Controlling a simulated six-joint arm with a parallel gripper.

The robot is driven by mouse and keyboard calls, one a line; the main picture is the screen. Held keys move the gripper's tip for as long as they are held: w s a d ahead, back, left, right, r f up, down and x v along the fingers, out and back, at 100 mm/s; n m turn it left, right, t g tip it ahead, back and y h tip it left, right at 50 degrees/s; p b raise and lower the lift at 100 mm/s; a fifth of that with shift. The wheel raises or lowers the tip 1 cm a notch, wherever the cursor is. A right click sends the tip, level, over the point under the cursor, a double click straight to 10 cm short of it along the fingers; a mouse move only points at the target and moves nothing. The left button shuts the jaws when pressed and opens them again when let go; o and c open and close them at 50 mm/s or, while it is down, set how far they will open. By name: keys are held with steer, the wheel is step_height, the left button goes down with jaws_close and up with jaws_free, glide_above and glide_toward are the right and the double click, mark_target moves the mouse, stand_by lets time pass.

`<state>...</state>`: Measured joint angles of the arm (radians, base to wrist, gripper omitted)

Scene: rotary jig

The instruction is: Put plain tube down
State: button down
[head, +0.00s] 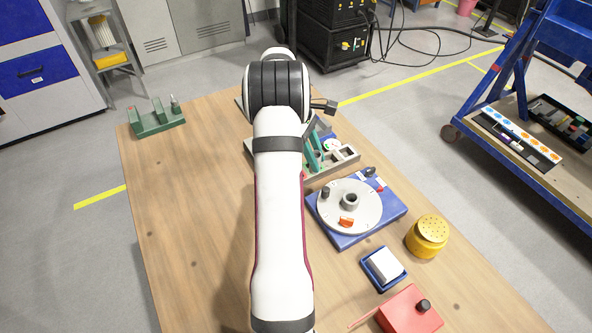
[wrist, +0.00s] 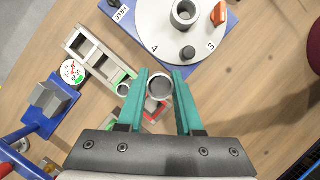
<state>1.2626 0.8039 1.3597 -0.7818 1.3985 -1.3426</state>
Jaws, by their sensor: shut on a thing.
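In the wrist view my gripper (wrist: 160,76) has its two teal fingers on either side of a grey tube (wrist: 160,86), which I see end-on as a round open ring. The fingers are shut on it. In the head view my arm hides most of the gripper; a teal finger shows above the grey holder (head: 346,158), and the tube cannot be made out. How high the tube hangs is unclear.
The rotary jig's pale disc (head: 347,206) on a blue base (head: 388,211) stands close by, with a central ring, black knob and orange piece. A yellow pot (head: 428,236), blue tray (head: 368,268) and red box (head: 408,312) stand nearer. A green rack (head: 157,120) is far left.

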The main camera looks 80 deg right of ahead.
steer(key=w+f, duration=0.1)
steer(key=w+d+f, duration=0.1)
steer(key=w, duration=0.1)
steer(key=w+f, duration=0.1)
steer(key=w, duration=0.1)
steer(key=shift+w+d+f, duration=0.15)
steer(key=shift+d+f, duration=0.05)
steer(key=shift+d, duration=0.15)
steer(key=shift+w+f, duration=0.15)
steer(key=shift+f, duration=1.9)
steer(key=shift+f, duration=0.25)
